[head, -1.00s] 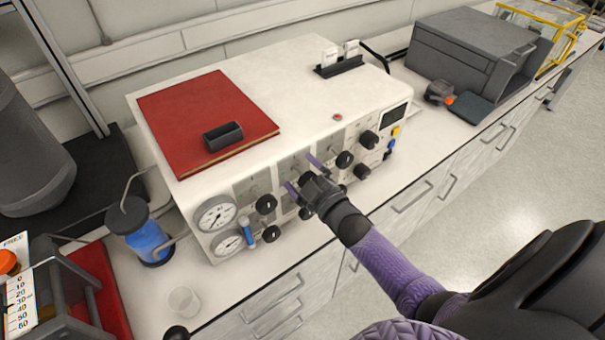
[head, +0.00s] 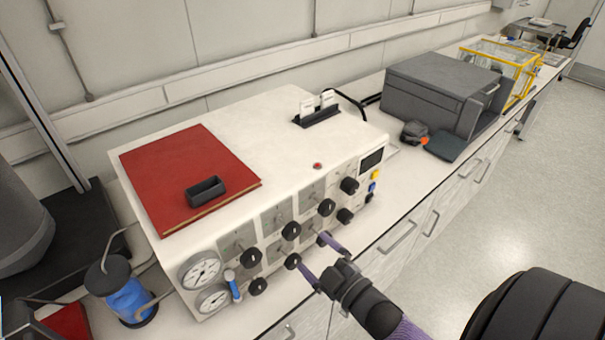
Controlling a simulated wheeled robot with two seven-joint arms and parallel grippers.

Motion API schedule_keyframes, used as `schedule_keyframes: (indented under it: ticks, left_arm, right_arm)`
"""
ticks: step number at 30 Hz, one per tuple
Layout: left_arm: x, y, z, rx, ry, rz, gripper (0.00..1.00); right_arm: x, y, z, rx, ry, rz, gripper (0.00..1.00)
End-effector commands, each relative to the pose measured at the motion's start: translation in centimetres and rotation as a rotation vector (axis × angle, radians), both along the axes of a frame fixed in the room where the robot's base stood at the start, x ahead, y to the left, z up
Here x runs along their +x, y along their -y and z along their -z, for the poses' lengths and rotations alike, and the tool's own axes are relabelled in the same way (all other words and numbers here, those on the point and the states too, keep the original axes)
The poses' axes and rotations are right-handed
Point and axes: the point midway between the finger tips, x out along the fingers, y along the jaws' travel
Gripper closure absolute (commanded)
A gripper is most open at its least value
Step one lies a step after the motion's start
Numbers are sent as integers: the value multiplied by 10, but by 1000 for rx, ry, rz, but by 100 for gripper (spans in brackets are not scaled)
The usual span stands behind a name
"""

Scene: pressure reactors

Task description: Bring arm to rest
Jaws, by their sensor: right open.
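My right gripper (head: 323,261) is open, with its two purple fingers spread and nothing between them. It is in front of the lower right part of the control box's front panel, close to the black knobs. The white control box (head: 262,128) stands on the bench, with two dials (head: 200,270) at its left end and several black knobs (head: 291,231) across its front. I cannot tell whether a fingertip touches the panel. My right arm comes in from the bottom right. My left gripper is not in view.
A red book (head: 165,165) with a small black tray (head: 207,191) lies on the box. A blue bottle (head: 128,300) stands at the left. A grey case (head: 430,90) and a yellow-framed container (head: 520,62) stand farther right. The floor (head: 545,190) at the right is clear.

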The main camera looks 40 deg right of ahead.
Motion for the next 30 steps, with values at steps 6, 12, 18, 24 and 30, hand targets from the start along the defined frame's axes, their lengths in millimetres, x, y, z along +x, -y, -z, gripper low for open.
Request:
schedule_keyframes:
  ticks: [6, 12, 18, 24, 30]
  left_arm:
    - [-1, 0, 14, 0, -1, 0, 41]
    - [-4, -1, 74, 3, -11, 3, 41]
    - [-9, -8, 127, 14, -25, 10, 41]
    - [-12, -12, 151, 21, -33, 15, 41]
    - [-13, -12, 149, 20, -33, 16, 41]
  right_arm:
    - [-6, -1, 40, 41, -89, 23, 1]
    - [-74, -20, 233, 234, -598, 166, 1]
    - [-200, -54, 384, 353, -1150, 342, 1]
    - [-288, -72, 433, 364, -1464, 463, 1]
    - [-300, -73, 433, 361, -1504, 482, 1]
